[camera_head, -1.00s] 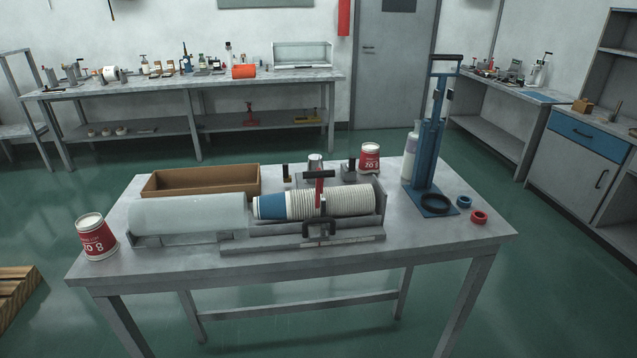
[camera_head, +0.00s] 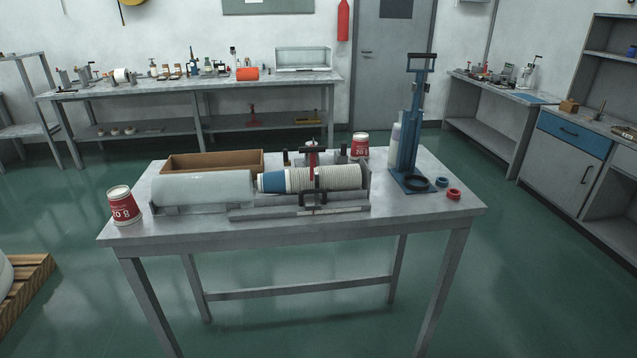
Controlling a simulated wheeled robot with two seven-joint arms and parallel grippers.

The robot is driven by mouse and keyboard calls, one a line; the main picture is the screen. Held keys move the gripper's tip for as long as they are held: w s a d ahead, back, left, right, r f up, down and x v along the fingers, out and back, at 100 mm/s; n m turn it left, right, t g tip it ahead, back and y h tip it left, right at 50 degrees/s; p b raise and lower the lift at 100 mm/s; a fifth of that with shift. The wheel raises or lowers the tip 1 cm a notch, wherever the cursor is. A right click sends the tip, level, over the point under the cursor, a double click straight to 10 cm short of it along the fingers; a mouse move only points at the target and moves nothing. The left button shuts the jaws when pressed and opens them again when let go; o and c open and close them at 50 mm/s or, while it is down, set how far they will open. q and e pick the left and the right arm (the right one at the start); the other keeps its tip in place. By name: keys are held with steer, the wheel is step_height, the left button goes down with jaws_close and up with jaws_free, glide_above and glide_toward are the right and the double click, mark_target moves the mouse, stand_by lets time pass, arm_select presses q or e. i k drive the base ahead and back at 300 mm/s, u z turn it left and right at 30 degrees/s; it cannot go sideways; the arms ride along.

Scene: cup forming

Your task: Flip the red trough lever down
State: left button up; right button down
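The trough (camera_head: 300,214) lies along the front of the metal table, holding a stack of ribbed white cups (camera_head: 340,177) with a blue cup (camera_head: 274,182) at its left end. The red lever (camera_head: 312,160) stands upright behind the stack, with a dark crossbar handle on top. A black handle (camera_head: 313,198) sits at the trough's front. Neither of my grippers shows in the head view.
A pale cylinder (camera_head: 203,188) lies left of the stack, with a brown tray (camera_head: 213,162) behind. Red-and-white cups (camera_head: 123,206) stand at the left front and back right (camera_head: 360,146). A blue press (camera_head: 413,130) and rings (camera_head: 454,194) occupy the table's right.

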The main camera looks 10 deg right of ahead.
mark_target(313, 149)
steer(key=u, duration=0.4)
steer(key=i, duration=0.95)
steer(key=z, duration=0.45)
